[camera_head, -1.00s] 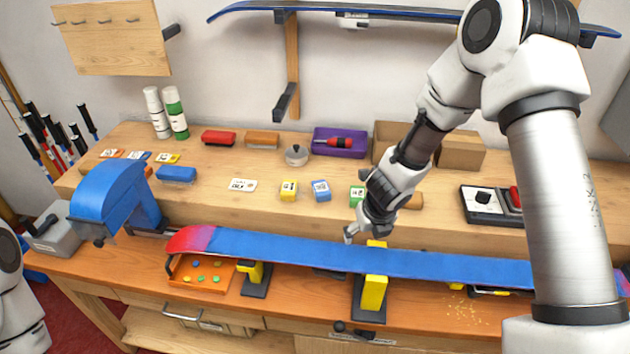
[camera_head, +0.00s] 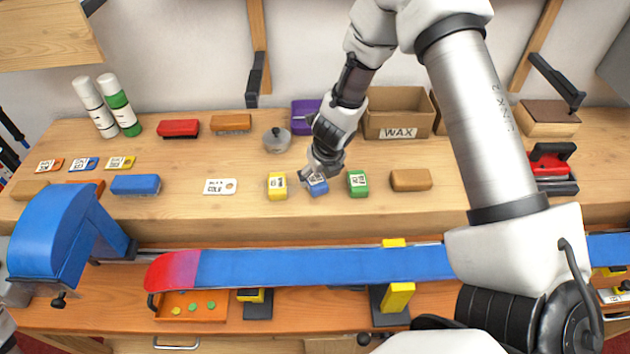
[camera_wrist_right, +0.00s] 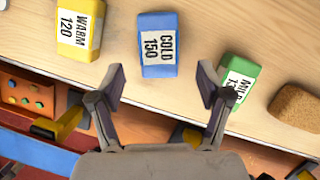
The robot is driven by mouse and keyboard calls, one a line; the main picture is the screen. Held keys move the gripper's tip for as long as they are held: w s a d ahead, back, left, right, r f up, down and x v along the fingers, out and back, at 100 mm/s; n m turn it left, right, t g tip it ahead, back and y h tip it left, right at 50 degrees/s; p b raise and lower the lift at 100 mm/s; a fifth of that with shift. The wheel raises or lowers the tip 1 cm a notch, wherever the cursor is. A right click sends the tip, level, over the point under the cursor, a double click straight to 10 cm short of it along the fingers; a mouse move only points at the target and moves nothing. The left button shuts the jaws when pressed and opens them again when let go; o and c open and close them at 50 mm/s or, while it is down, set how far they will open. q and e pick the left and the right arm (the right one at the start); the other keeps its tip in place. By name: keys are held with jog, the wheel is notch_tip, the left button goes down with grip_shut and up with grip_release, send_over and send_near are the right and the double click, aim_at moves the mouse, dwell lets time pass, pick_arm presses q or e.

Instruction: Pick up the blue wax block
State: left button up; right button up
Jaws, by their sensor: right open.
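The blue wax block (camera_head: 318,188) lies on the raised shelf of the bench, between a yellow block (camera_head: 277,186) and a green block (camera_head: 357,184). In the right wrist view the blue block (camera_wrist_right: 157,60) carries a white label reading COLD 150. My right gripper (camera_head: 316,176) is at the blue block and partly covers it in the head view. In the wrist view my right gripper (camera_wrist_right: 161,82) is open and empty, with the block just beyond and between its fingertips. I see no contact. My left gripper is out of view.
A brown cork block (camera_head: 411,180) lies right of the green block. A white card (camera_head: 220,187) lies left of the yellow one. A cardboard WAX box (camera_head: 398,113) and a purple tray (camera_head: 304,112) stand behind. A blue ski (camera_head: 320,266) runs along the front.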

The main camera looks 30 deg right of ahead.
aim_at(315, 179)
jog(key=w+f, duration=0.1)
jog(key=f, duration=0.1)
jog(key=w+f, duration=0.1)
jog(key=f, duration=0.1)
jog(key=shift+w+d+f+b, duration=0.1)
jog(key=shift+w+d+b, duration=0.05)
jog(key=shift+w+b, duration=0.2)
jog(key=shift+w, duration=0.1)
jog(key=shift+c, duration=0.7)
jog(key=shift+s+r, duration=0.3)
jog(key=shift+s, duration=0.15)
jog(key=c, duration=0.6)
jog(key=shift+s+r, duration=0.1)
jog(key=c, duration=0.5)
jog(key=shift+c, duration=0.7)
jog(key=r+p, duration=0.6)
jog(key=r, duration=0.3)
jog(key=shift+w, duration=0.2)
pick_arm(q)
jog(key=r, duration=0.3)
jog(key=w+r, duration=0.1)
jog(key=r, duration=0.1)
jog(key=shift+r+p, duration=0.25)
jog(key=shift+p, duration=0.05)
pick_arm(e)
jog(key=shift+r, duration=0.4)
